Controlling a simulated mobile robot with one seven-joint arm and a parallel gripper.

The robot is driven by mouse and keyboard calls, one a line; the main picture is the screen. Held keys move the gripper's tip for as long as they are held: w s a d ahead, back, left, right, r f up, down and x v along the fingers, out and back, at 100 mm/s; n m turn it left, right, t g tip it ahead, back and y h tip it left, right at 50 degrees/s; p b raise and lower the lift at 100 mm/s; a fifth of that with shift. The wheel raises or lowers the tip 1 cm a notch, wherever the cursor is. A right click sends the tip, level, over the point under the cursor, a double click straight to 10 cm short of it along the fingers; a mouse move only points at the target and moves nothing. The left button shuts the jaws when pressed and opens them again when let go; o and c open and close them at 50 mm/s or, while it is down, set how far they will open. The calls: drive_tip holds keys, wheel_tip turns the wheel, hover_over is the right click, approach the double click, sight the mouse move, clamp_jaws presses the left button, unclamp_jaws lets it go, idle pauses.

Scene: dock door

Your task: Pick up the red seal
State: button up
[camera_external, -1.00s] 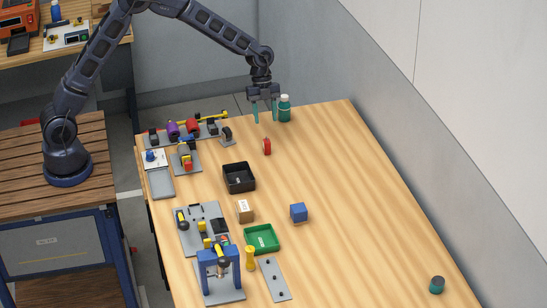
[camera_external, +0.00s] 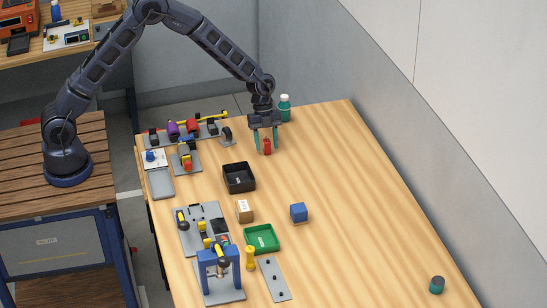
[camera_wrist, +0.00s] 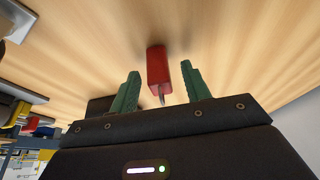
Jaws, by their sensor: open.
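The red seal (camera_external: 267,146) stands on the wooden table, toward its far end. In the wrist view the red seal (camera_wrist: 158,70) shows as a red block with a thin metal part at its near end. My gripper (camera_external: 266,150) is open, with its green fingers pointing down on either side of the seal in the external view. In the wrist view my gripper (camera_wrist: 161,88) has one finger to each side of the seal, with gaps showing.
A green bottle (camera_external: 285,108) stands close behind my gripper. Fixtures line the table's left side. The table's right side is mostly clear.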

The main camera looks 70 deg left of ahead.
drive_tip(key=shift+d+f, duration=0.2)
drive_tip(key=shift+f, duration=0.2)
clamp_jaws()
drive_tip(key=shift+r, duration=0.15)
